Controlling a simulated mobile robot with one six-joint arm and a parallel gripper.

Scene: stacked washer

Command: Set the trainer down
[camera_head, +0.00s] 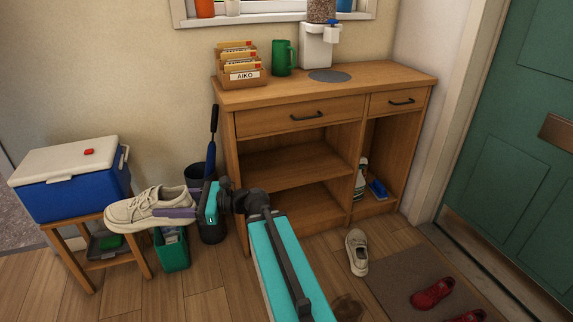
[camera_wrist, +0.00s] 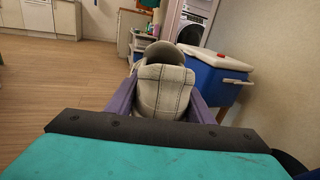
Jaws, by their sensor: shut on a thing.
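A cream lace-up trainer (camera_head: 146,206) is held in the air by my gripper (camera_head: 174,212), left of the wooden cabinet and in front of the blue cooler. In the wrist view the trainer (camera_wrist: 163,88) sits between the two purple fingers of my gripper (camera_wrist: 163,100), which are shut on its sides. A similar cream shoe (camera_head: 357,252) rests on the wooden floor beside the edge of the brown doormat (camera_head: 392,272). The held trainer's sole is mostly hidden.
A blue cooler (camera_head: 75,190) with a white lid stands on a small wooden stand (camera_head: 77,262). A green bin (camera_head: 172,252) and a dark bin (camera_head: 212,232) stand near my gripper. Red shoes (camera_head: 433,293) lie on the doormat. The cabinet (camera_head: 262,122) has open shelves.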

